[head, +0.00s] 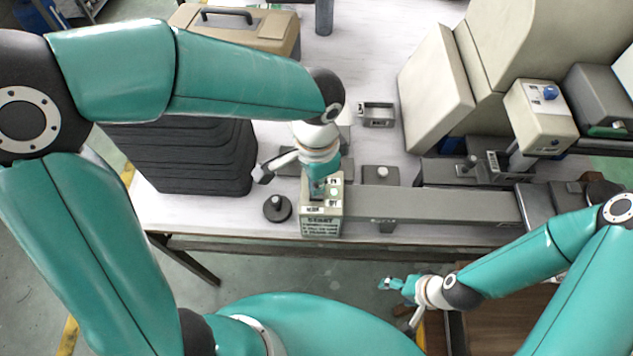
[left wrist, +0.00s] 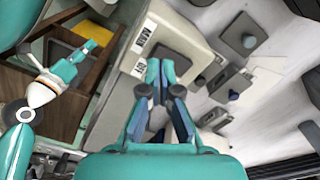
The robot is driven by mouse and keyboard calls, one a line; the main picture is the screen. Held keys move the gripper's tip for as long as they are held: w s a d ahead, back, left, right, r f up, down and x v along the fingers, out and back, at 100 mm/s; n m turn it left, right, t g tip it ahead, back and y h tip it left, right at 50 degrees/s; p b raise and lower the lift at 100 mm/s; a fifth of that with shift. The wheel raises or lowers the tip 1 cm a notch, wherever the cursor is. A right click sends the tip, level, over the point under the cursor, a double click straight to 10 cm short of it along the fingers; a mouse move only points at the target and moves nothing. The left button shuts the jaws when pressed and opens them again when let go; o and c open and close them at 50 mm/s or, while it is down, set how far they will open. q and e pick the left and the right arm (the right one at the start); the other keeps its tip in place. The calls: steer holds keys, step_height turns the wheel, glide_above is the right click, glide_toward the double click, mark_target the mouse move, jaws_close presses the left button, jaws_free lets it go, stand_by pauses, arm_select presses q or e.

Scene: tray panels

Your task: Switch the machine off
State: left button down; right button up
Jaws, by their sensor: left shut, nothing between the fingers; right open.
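A small beige control box (head: 322,222) with printed labels stands at the table's front edge, at the left end of a long grey rail. Its labelled top also shows in the left wrist view (left wrist: 172,37). My left gripper (head: 322,187) is above this box, fingers pointing down at its top. In the left wrist view the fingers (left wrist: 160,68) are together and empty, and they hide part of the box top, so I cannot tell whether they touch it. My right gripper (head: 398,284) is open and empty, in front of the table edge, away from the box.
A second beige box with a blue knob (head: 550,93) stands on the large machine (head: 545,45) at right. A dark ribbed stack (head: 180,160) and a tan case (head: 240,35) stand at left. A round black knob (head: 277,208) sits beside the control box.

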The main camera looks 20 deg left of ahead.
arm_select(q)
steer(key=shift+f+b, duration=0.95)
steer(key=shift+f, duration=0.15)
stand_by(0.6)
steer(key=shift+r, duration=0.1)
steer(key=shift+r+p, duration=2.9)
steer(key=shift+r, duration=0.6)
steer(key=shift+f, duration=0.1)
